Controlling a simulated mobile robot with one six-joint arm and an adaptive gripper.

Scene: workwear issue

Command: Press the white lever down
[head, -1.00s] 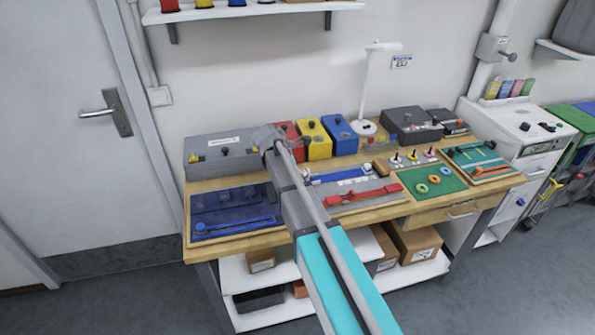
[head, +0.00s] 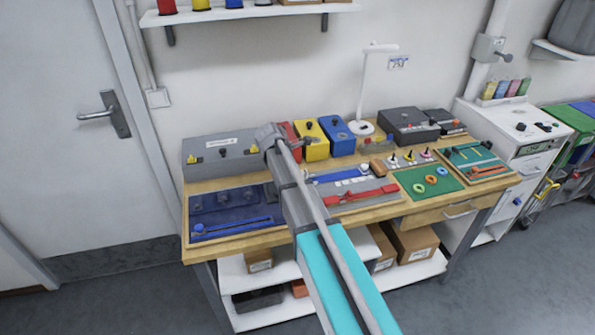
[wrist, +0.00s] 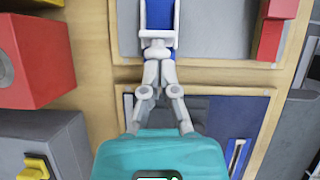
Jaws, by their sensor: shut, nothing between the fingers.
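My gripper (wrist: 158,67) is shut and empty in the wrist view. Its fingertips are just below the near end of a blue bar (wrist: 159,20) in a pale frame (wrist: 145,12) on a grey panel (wrist: 215,30); I cannot tell whether they touch it. In the head view my arm hides the gripper. The same panel there carries the blue bar (head: 340,175) with a white knob (head: 364,168) at its right end and a red lever (head: 360,194). I cannot tell for certain which part is the white lever.
A red box (wrist: 35,50) and a grey box (wrist: 62,140) with a yellow switch (wrist: 35,166) stand left of my gripper in the wrist view. A dark blue panel (head: 215,208) lies at the bench's left. A green board (head: 415,190) lies at its right.

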